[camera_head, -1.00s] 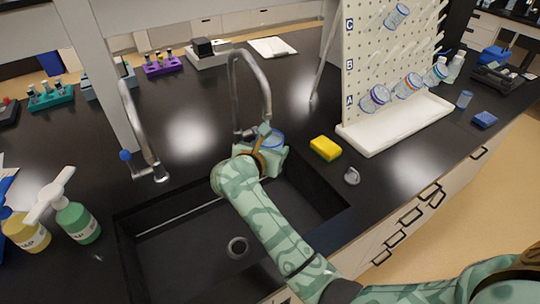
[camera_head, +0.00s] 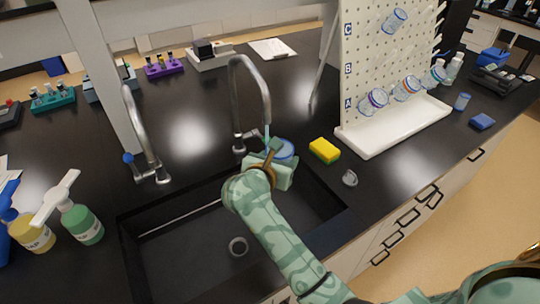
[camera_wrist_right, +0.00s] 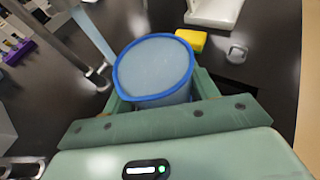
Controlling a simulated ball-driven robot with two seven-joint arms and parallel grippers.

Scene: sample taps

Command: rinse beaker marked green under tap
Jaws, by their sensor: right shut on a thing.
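My right gripper (camera_head: 270,164) is shut on a clear beaker (camera_head: 284,150) with a blue rim, beside the right-hand tap (camera_head: 249,90) at the sink's back edge. The wrist view shows the beaker (camera_wrist_right: 155,70) between the jaws, its round mouth facing the camera and pale blue-grey inside. No green mark is visible on it; the gripper hides much of its side. A pale blue stream (camera_wrist_right: 94,36) runs down to the beaker's left rim in the wrist view; I cannot tell whether it enters. My left gripper is not in view.
The black sink (camera_head: 190,245) lies below my right arm. A second tap (camera_head: 140,135) stands left. A yellow sponge (camera_head: 324,150) and small grey item (camera_head: 349,178) lie right of the gripper. The pegboard (camera_head: 375,60) holds several beakers. Soap bottles (camera_head: 80,222) stand left.

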